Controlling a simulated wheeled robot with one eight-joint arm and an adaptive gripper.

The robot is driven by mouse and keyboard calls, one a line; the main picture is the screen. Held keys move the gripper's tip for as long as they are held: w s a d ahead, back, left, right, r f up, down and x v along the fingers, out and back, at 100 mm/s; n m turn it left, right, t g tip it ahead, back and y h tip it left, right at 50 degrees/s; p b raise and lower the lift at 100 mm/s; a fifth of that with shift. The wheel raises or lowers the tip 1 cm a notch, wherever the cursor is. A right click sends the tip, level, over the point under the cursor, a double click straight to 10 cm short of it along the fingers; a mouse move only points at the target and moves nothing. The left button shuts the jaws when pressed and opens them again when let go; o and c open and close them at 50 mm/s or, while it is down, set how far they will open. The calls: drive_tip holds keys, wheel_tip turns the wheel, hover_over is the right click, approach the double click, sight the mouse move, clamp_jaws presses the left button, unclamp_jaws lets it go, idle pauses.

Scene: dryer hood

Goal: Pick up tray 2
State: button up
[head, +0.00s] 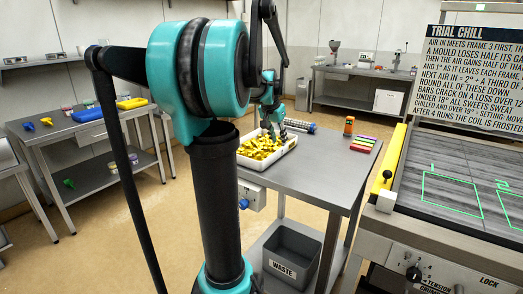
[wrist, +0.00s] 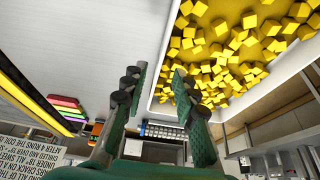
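A white tray (head: 270,165) full of yellow cubes (head: 258,147) stands on the steel table right of my arm's column. No number shows on it, so I cannot tell if it is tray 2. My gripper (head: 273,128) is at the tray's far side, partly hidden by my arm. In the wrist view, my gripper (wrist: 158,76) is open and holds nothing. The tray's white wall (wrist: 167,48) runs between the spread fingers, with one finger on the outer side and one over the cubes. I cannot tell whether either finger touches it.
Coloured bars (head: 364,144), an orange device (head: 348,126) and a ribbed cylinder (head: 300,126) lie on the same table. A grey waste bin (head: 292,254) sits on its lower shelf. At right is a belt machine (head: 408,240) with green outlines marked 1 and 2. A side table (head: 85,122) stands left.

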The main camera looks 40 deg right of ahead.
sight(282, 148)
drive_tip(key=shift+d+x, duration=0.15)
drive_tip(key=shift+x, duration=1.55)
drive_tip(key=shift+d+x, duration=0.15)
drive_tip(key=shift+x, duration=1.5)
drive_tip(key=shift+w+r, duration=0.1)
clamp_jaws()
